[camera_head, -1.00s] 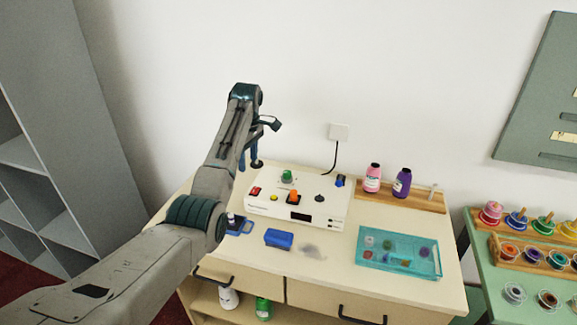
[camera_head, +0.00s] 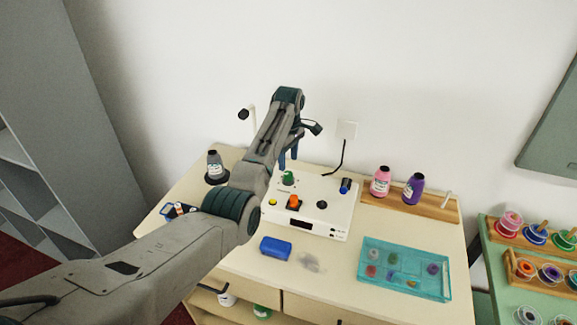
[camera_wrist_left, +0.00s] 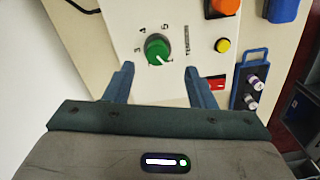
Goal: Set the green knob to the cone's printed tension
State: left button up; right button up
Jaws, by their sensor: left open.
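The green knob (camera_head: 288,178) stands on top of the white machine (camera_head: 335,205), towards its back left. In the left wrist view the knob (camera_wrist_left: 157,50) has a white mark towards its lower right edge, with small printed digits around it. My left gripper (camera_head: 288,158) is above and just behind the knob. In the wrist view its open fingers (camera_wrist_left: 159,69) lie on either side of the knob, apart from it. A dark grey cone (camera_head: 215,165) with a white label stands at the table's back left; its print is too small to read. My right gripper is not in view.
An orange button (camera_head: 294,202), a yellow button (camera_head: 272,202) and a black knob (camera_head: 322,205) share the machine's top. A blue block (camera_head: 276,248) and a teal tray (camera_head: 364,268) lie in front. Pink (camera_head: 381,181) and purple (camera_head: 413,188) bottle-like cones stand behind right.

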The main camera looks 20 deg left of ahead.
aim_at(288, 173)
pick_arm(q)
notch_tip(288, 173, down, 3)
jog(key=shift+w+f+p, duration=0.15)
jog(key=shift+p, duration=0.2)
jog(key=shift+w+f, duration=0.1)
jog(key=shift+f, duration=1)
jog(key=shift+c, duration=1.4)
jog(key=c, duration=0.7)
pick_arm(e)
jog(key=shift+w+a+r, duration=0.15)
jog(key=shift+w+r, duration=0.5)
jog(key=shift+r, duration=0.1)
